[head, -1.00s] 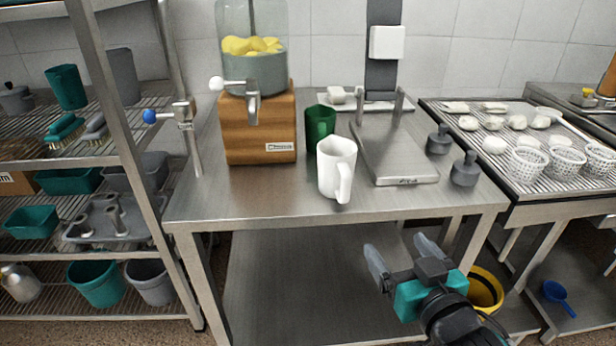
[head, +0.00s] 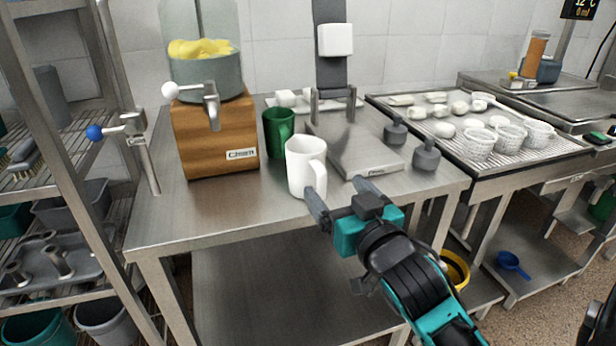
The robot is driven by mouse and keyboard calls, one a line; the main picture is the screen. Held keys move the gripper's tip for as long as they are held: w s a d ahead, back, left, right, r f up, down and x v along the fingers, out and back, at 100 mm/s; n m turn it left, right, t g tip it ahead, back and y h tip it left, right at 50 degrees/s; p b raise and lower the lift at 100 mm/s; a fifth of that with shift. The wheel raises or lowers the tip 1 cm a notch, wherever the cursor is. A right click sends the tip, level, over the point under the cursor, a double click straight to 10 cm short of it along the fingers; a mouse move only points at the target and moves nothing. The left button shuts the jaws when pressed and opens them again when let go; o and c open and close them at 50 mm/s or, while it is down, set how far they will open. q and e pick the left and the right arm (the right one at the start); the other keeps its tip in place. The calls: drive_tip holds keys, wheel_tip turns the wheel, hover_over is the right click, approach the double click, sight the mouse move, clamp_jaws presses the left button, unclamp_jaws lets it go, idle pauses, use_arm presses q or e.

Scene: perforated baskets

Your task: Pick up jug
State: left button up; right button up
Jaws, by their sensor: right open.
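A white jug (head: 301,168) stands upright near the front of the steel table, its handle facing front right. A green jug (head: 279,130) stands upright just behind it, partly hidden by it. My right gripper (head: 337,191) is open and empty, to the front right of the white jug. Its left finger overlaps the lower end of the white jug's handle in the picture; I cannot tell whether they touch. My left gripper is not in view.
A wooden dispenser (head: 218,145) with yellow fruit stands left of the jugs. A steel scale (head: 352,142) and grey weights (head: 426,156) are to the right. Perforated white baskets (head: 510,136) sit on the right counter. The table's front left (head: 215,215) is clear.

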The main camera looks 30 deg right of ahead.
sight(323, 178)
drive_tip(key=shift+w+d+b, duration=0.15)
drive_tip(key=shift+w+d, duration=0.1)
drive_tip(key=shift+w, duration=1.75)
drive_tip(key=shift+w+d+b, duration=0.15)
drive_tip(key=shift+w+d, duration=0.05)
drive_tip(key=shift+w, duration=1.75)
drive_tip(key=shift+c, duration=0.4)
clamp_jaws()
